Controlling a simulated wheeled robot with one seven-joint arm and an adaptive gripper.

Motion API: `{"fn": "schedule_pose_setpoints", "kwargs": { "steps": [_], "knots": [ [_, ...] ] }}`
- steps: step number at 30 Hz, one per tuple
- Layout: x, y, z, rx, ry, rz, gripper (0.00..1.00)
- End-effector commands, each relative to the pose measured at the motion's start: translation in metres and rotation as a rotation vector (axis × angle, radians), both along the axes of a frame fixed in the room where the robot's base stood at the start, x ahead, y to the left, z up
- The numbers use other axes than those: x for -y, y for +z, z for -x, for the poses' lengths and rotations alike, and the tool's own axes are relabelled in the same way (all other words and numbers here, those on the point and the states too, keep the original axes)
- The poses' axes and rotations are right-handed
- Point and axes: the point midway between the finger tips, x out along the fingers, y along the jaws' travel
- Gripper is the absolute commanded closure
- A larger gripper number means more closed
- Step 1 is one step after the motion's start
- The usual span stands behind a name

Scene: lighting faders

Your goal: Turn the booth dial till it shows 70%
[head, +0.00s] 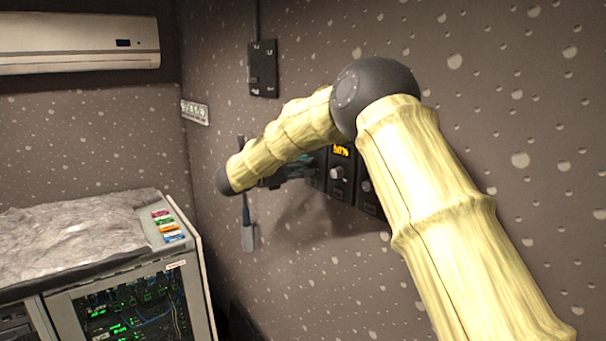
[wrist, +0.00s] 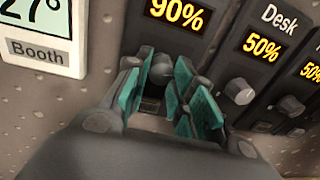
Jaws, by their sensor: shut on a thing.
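In the wrist view my gripper (wrist: 164,72) has its teal fingers on both sides of a dark grey round dial (wrist: 161,67) and is shut on it. The dial sits on a black wall panel, below a yellow display reading 90% (wrist: 177,12). This panel's name is out of the frame. A small part of my gripper's teal fingers (head: 299,168) shows in the head view, at the wall. The held dial is hidden there by my arm.
Right of the held dial is the Desk panel (wrist: 279,18), showing 50% above a grey knob (wrist: 239,91). Another knob (wrist: 291,105) follows, also under 50%. A white sign (wrist: 38,52) reading Booth is at left. A rack cabinet (head: 135,300) stands lower left in the head view.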

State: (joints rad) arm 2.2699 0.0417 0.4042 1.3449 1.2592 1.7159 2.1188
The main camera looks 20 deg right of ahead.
Motion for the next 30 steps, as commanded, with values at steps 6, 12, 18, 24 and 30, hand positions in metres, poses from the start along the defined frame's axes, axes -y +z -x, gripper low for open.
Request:
{"fn": "schedule_pose_setpoints", "kwargs": {
  "steps": [6, 12, 18, 24, 30],
  "knots": [
    [0.0001, -0.0073, 0.0005, -0.115, 0.0, 0.043, 0.99],
    [0.0004, -0.0073, 0.0008, -0.233, 0.0, 0.084, 0.99],
    [0.0004, -0.0073, 0.0013, -0.358, 0.0, 0.13, 0.99],
    [0.0006, -0.0067, 0.0017, -0.503, 0.0, 0.183, 0.99],
    [0.0008, -0.0062, 0.0023, -0.676, 0.0, 0.245, 0.99]
  ]
}}
